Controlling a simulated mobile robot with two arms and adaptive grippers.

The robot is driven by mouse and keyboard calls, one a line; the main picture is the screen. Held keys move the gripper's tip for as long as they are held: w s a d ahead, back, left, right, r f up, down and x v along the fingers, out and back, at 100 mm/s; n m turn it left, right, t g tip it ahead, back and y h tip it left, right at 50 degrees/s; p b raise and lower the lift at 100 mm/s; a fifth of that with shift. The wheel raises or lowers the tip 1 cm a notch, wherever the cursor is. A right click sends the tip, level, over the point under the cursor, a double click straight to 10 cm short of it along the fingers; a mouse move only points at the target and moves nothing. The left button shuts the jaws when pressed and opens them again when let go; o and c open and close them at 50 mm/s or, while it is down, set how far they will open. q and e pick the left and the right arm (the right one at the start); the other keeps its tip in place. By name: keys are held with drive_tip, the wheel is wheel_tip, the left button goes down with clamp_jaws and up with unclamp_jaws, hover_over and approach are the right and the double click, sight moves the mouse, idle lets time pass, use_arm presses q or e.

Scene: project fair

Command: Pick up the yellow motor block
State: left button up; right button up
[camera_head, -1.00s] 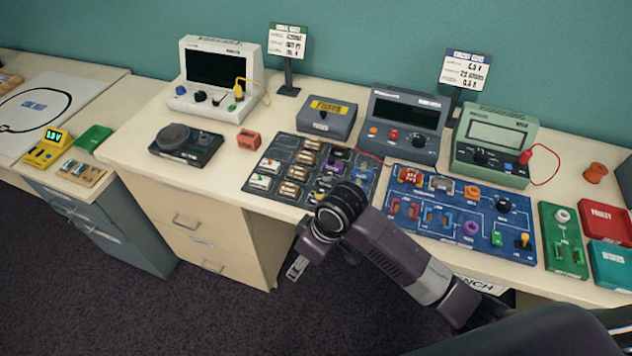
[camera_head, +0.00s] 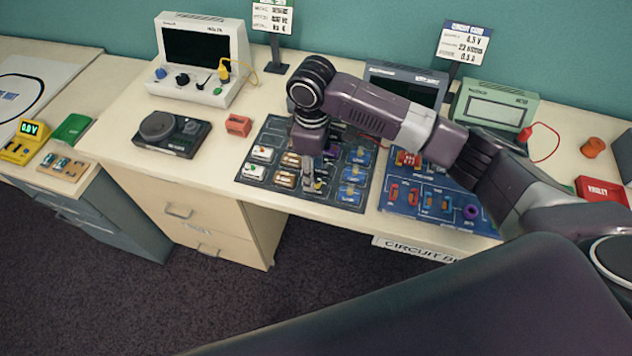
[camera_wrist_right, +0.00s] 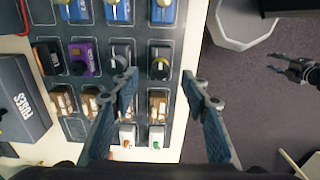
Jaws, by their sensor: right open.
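My right gripper (camera_wrist_right: 158,85) is open and empty above the dark parts tray (camera_wrist_right: 100,36), which also shows in the head view (camera_head: 268,132). Between its fingers, a little beyond the tips, a dark block with a yellow ring on top (camera_wrist_right: 160,62) sits in a tray pocket. It is the most likely yellow motor block, but its body colour is hard to tell. In the head view my right gripper (camera_head: 315,180) hangs down over the tray and hides part of it. A dark gripper, likely my left one (camera_wrist_right: 290,68), shows over the floor, too small to read.
A purple block (camera_wrist_right: 83,58), blue blocks (camera_wrist_right: 117,12) and brown blocks (camera_wrist_right: 90,100) sit in nearby pockets. The fuses box (camera_wrist_right: 20,105) stands beside the tray. The blue circuit board (camera_head: 400,202) lies to the tray's right, partly behind my arm. The bench's front edge is close.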

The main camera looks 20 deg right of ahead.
sight(316, 185)
drive_tip(key=shift+s+d+f+p, duration=0.1)
drive_tip(key=shift+f+p, duration=0.25)
drive_tip(key=shift+f, duration=0.8)
drive_tip(key=shift+d+f+p, duration=0.1)
drive_tip(key=shift+f+p, duration=0.25)
drive_tip(key=shift+f, duration=0.8)
drive_tip(key=shift+a, duration=0.1)
clamp_jaws()
drive_tip(key=shift+r, duration=0.1)
